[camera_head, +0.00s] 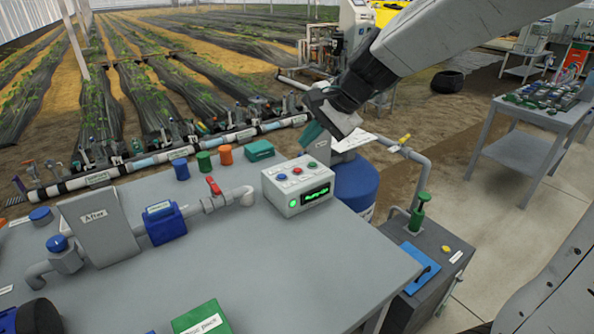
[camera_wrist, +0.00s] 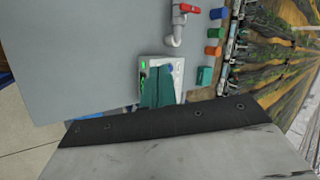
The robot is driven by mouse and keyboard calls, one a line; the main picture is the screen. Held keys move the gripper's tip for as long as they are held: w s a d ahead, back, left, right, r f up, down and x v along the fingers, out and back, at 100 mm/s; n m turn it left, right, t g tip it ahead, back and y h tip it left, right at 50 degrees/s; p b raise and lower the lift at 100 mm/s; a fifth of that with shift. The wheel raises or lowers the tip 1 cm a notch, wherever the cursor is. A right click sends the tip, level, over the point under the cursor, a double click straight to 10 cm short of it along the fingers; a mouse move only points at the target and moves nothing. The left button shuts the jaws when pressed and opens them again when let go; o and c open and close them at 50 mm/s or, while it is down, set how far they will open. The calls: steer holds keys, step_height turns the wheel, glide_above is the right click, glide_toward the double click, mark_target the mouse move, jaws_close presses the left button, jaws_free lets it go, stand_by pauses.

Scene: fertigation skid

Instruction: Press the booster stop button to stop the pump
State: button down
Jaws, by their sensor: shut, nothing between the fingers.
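A light grey control box (camera_head: 297,185) stands near the back right edge of the grey table. Its sloped top carries a blue, a red and another small button (camera_head: 296,170), with a green lamp and a dark display with a green trace on its front. I cannot read which button is the stop. My gripper (camera_head: 312,135) has teal fingers, is shut and empty, and hangs above and behind the box. In the wrist view my gripper's fingers (camera_wrist: 158,86) cover the middle of the control box (camera_wrist: 179,78), hiding most buttons; I cannot tell if they touch it.
A pipe with a red-handled valve (camera_head: 213,186) lies left of the box. Blue, green and orange caps (camera_head: 203,160) and a teal block (camera_head: 259,150) stand behind it. A blue drum (camera_head: 355,184) is beyond the table's right edge.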

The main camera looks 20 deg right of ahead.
steer(key=w+d+f+m+t, duration=0.15)
steer(key=w+f+m, duration=0.3)
steer(key=w, duration=0.65)
steer(key=m+t+h, duration=0.1)
steer(key=m+t, duration=0.1)
steer(key=m, duration=0.4)
glide_above(301, 171)
step_height(301, 171, down, 5)
steer(key=shift+f, duration=4.4)
steer(key=shift+f, duration=0.15)
steer(key=shift+f, duration=0.25)
